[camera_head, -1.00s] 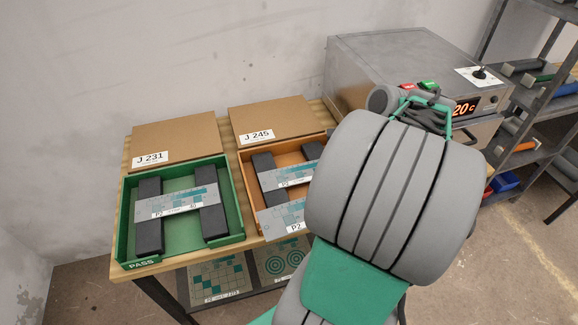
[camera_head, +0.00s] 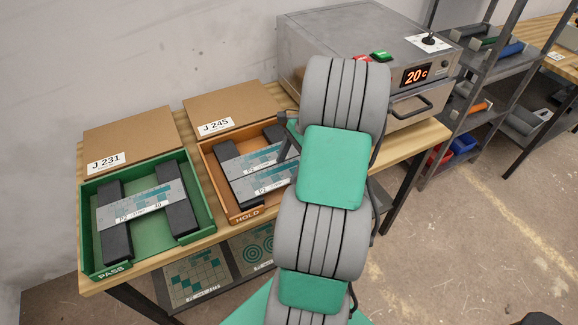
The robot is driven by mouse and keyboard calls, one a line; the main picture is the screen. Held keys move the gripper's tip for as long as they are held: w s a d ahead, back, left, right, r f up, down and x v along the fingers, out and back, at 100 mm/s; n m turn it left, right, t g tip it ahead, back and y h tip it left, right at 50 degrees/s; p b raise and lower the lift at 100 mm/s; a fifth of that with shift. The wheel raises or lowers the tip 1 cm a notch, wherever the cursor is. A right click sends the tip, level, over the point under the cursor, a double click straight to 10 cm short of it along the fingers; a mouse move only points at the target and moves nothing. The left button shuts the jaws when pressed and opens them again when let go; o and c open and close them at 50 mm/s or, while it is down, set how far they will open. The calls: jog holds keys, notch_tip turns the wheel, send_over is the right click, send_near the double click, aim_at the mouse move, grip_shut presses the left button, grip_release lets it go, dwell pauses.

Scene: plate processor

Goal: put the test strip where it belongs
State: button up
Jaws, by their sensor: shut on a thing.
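A grey test strip (camera_head: 263,181) with teal squares and a P2 label is over the orange HOLD tray (camera_head: 237,217). Its right end is hidden behind my arm. My gripper (camera_head: 288,146) is mostly hidden by my arm; a dark part shows at the strip's right side, and it is shut on this strip. A second strip (camera_head: 243,161) lies just behind it across the dark bars of the HOLD tray. Whether the held strip touches the bars cannot be told. The green PASS tray (camera_head: 88,240) at the left holds another strip (camera_head: 133,205) across two dark bars.
Cardboard boxes J 231 (camera_head: 131,133) and J 245 (camera_head: 232,105) stand behind the trays. A steel oven (camera_head: 320,32) reading 20 c stands to the right, with bare bench (camera_head: 420,136) before it. Patterned plates (camera_head: 197,279) lie on the lower shelf. A shelf rack is at the right.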

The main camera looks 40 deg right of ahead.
jog(key=shift+f, duration=0.2)
jog(key=shift+s+a+f, duration=0.1)
jog(key=shift+f, duration=0.05)
jog(key=o, duration=0.9)
jog(key=shift+f, duration=0.1)
jog(key=shift+c, duration=0.2)
jog(key=o, duration=0.4)
jog(key=shift+o, duration=0.2)
